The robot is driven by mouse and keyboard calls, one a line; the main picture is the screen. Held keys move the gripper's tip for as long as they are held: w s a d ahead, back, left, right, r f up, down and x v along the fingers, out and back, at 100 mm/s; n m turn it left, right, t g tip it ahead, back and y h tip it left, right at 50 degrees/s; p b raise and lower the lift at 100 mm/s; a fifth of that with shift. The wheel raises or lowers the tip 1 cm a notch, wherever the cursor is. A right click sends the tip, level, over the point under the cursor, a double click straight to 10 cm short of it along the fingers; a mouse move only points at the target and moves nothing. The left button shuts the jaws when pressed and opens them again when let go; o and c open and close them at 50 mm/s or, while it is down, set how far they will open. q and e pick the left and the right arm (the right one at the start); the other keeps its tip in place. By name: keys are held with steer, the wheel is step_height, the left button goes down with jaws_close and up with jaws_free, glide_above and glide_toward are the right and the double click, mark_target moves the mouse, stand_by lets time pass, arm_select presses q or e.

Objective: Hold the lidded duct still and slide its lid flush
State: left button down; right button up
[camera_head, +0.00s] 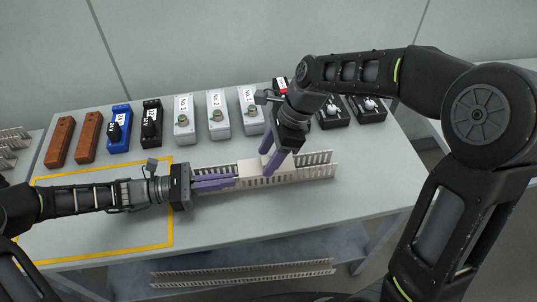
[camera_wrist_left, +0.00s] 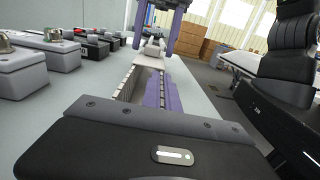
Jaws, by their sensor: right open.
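The pale slotted duct (camera_head: 318,171) lies lengthwise along the front of the table. The white lid (camera_head: 249,169) covers part of its middle; the right end is uncovered. My left gripper (camera_head: 235,182) comes in along the duct from the left, its purple fingers close together on the duct's near wall. In the left wrist view the slotted wall (camera_wrist_left: 127,86) runs beside those fingers (camera_wrist_left: 162,92). My right gripper (camera_head: 270,160) is open over the middle of the duct, fingers pointing down beside the lid. It hides part of the lid. It also shows in the left wrist view (camera_wrist_left: 170,42).
Behind the duct stands a row of control boxes: brown blocks (camera_head: 88,137), a blue box (camera_head: 121,128), grey button boxes (camera_head: 218,114) and black ones (camera_head: 367,106). A yellow outline (camera_head: 110,254) marks the table's left. Another duct (camera_head: 243,273) lies on a lower shelf.

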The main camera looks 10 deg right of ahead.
steer(key=shift+c, duration=0.2)
jaws_close()
stand_by(1.1)
